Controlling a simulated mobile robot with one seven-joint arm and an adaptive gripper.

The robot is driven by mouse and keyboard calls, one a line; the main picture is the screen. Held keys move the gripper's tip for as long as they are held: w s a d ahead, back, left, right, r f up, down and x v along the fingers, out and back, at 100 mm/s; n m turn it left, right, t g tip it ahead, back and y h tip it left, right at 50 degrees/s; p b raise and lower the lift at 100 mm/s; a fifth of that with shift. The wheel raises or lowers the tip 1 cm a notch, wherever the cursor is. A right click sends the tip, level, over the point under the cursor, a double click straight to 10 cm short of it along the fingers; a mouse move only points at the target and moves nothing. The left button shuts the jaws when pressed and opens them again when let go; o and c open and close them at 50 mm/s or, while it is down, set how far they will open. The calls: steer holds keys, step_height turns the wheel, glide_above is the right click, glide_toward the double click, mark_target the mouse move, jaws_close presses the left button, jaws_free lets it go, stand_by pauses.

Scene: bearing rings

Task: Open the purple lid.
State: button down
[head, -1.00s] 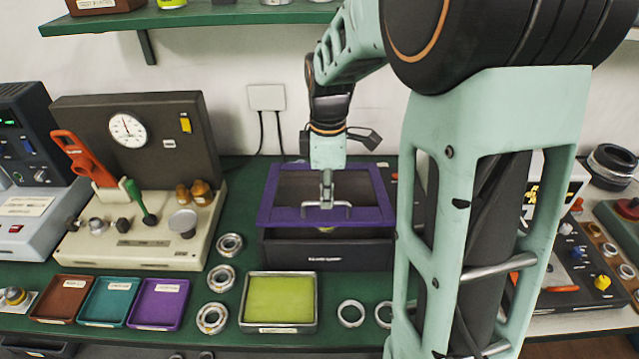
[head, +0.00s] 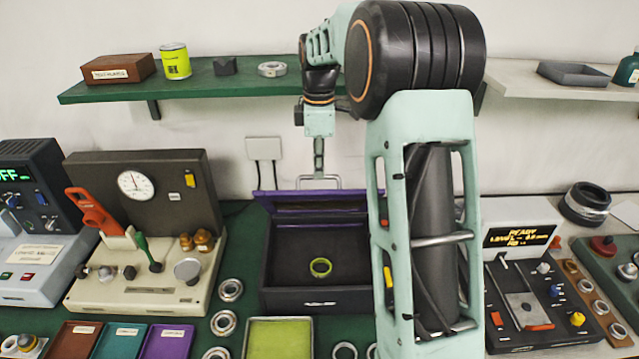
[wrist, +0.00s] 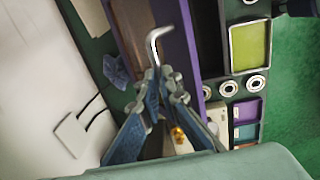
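The purple lid (head: 275,200) of the black box (head: 310,298) is swung up at the back, seen nearly edge-on in the head view. Its metal handle (head: 337,182) sticks up at the top. My gripper (head: 319,178) is at the handle. In the wrist view my gripper's fingertips (wrist: 162,76) close around the handle bar (wrist: 154,47), beside the purple lid edge (wrist: 182,60).
A green shelf (head: 210,88) with a can and small parts hangs above, close to my wrist. A beige machine with a gauge (head: 133,184) stands left of the box. Bearing rings (head: 224,323) and a green-lined tray (head: 280,340) lie in front.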

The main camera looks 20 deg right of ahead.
steer(key=shift+w+d+f, duration=0.15)
steer(key=shift+w+d, duration=0.05)
steer(key=shift+w, duration=0.3)
steer(key=shift+w+d+f, duration=0.1)
steer(key=shift+w+d, duration=0.1)
steer(key=shift+w, duration=0.3)
steer(key=c, duration=2)
jaws_free()
steer(key=shift+w+f, duration=0.1)
steer(key=shift+c, duration=0.2)
steer(key=shift+w, duration=0.5)
step_height(320, 180, up, 12)
steer(key=shift+s, duration=0.35)
